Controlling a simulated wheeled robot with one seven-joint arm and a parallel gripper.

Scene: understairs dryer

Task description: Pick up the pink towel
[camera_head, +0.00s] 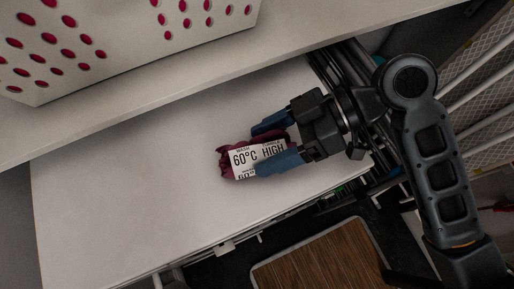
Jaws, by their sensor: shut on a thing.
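The pink towel (228,167) is a small, dark pink bundle on the white surface in the middle of the head view. A white label on it (244,158) reads "60°C HIGH", with smaller print partly hidden. My gripper (263,150) reaches in from the right, its two blue fingers on either side of the towel. It is shut on the towel. The fingers cover the towel's right part. I cannot tell whether the towel is touching the surface or lifted slightly.
A white basket with pink-showing holes (130,32) stands on a ledge (165,92) at the upper left. The white surface (110,190) is clear to the left of the towel. A wood-topped panel (322,262) lies below, and white rails (485,100) stand at the right.

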